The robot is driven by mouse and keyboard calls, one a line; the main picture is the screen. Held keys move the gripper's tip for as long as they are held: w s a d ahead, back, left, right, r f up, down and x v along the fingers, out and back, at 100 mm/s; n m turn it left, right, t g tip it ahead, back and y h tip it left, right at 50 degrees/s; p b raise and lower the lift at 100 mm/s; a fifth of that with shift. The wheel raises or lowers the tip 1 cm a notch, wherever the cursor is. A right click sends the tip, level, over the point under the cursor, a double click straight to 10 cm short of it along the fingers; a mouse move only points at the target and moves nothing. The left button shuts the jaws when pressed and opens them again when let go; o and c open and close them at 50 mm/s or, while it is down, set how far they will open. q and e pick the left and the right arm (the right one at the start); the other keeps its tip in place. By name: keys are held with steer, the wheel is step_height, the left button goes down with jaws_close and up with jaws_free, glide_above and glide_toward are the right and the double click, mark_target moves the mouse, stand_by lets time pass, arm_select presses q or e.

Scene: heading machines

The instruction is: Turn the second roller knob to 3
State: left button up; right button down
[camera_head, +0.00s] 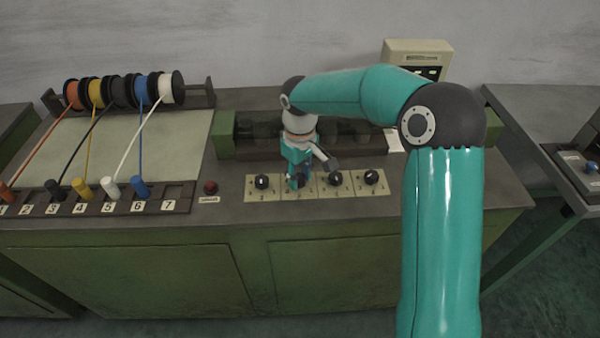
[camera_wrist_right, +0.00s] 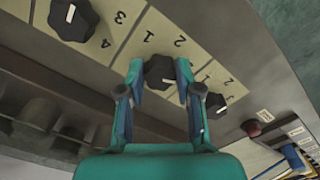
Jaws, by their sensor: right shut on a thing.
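The second roller knob (camera_wrist_right: 160,72) is black with a white pointer mark and sits on a pale numbered plate. In the right wrist view it lies between the two fingers of my right gripper (camera_wrist_right: 158,80), which is shut on it. In the head view my right gripper (camera_head: 299,180) reaches down over this knob and mostly hides it. The numbers 1 and 2 show beside the knob in the wrist view; which one its pointer faces I cannot tell. The first knob (camera_head: 262,181) stands to its left, the third knob (camera_head: 335,178) to its right. My left gripper is out of view.
A fourth knob (camera_head: 371,176) stands at the right end of the row. Dark rollers (camera_head: 345,132) lie behind the knobs. A red button (camera_head: 210,187) and colored plugs with wires (camera_head: 139,188) are at the left. Free bench top (camera_head: 235,220) lies in front of the knobs.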

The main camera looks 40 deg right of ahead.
mark_target(300, 178)
steer(key=shift+n, duration=0.6)
steer(key=c, duration=0.8)
jaws_free()
step_height(300, 178, up, 12)
steer(key=shift+f, duration=0.1)
